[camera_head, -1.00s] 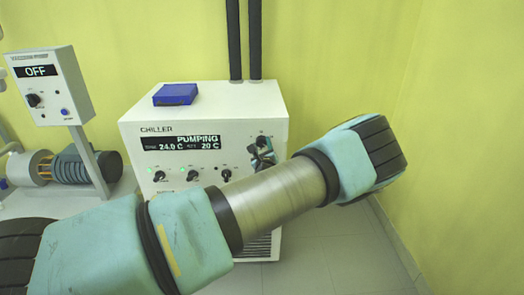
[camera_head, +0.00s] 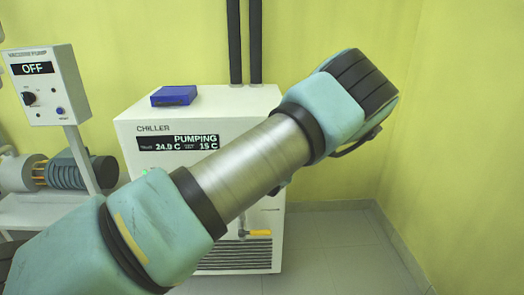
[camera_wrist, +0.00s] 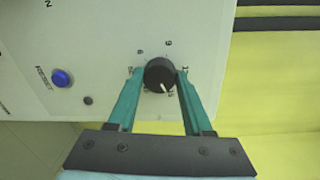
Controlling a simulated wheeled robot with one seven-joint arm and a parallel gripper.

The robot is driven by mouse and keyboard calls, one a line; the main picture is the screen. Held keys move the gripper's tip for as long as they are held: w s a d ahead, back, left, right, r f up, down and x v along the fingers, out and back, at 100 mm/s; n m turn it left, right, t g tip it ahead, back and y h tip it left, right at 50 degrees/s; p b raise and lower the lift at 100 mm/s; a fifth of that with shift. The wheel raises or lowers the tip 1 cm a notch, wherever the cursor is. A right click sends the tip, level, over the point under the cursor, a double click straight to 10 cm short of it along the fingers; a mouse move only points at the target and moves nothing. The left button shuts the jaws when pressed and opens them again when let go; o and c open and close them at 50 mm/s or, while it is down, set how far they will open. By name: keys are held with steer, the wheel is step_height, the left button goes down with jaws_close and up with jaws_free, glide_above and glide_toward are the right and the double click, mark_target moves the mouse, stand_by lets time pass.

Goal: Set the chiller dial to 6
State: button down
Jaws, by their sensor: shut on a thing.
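The white chiller (camera_head: 150,190) stands ahead, its display (camera_head: 178,143) reading PUMPING, 24.0 C and a set value of 15 C. In the wrist view its black round dial (camera_wrist: 159,74) sits on the white panel (camera_wrist: 110,30), with a white pointer mark toward the picture's bottom. My gripper (camera_wrist: 158,76) has its two teal fingers shut on the dial, one each side. The small marks around the dial are too blurred to read surely, and the fingers cover some. In the head view my arm hides the dial and gripper.
A blue button (camera_wrist: 61,78) and a small dark knob (camera_wrist: 88,100) are on the panel beside the dial. A blue box (camera_head: 174,95) lies on the chiller. The vacuum pump panel (camera_head: 46,88), reading OFF, stands left. The floor (camera_head: 350,245) at right is clear.

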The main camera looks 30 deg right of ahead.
steer(key=m+b, duration=1)
steer(key=b, duration=0.3)
steer(key=m+b, duration=1.1)
steer(key=b, duration=0.2)
steer(key=m+b, duration=1.1)
steer(key=b, duration=0.3)
steer(key=shift+s+d+f+t+h, duration=0.1)
steer(key=shift+d+f+t+h, duration=0.1)
steer(key=shift+f+t+h, duration=0.15)
steer(key=shift+r, duration=0.15)
steer(key=shift+c, duration=1.6)
jaws_free()
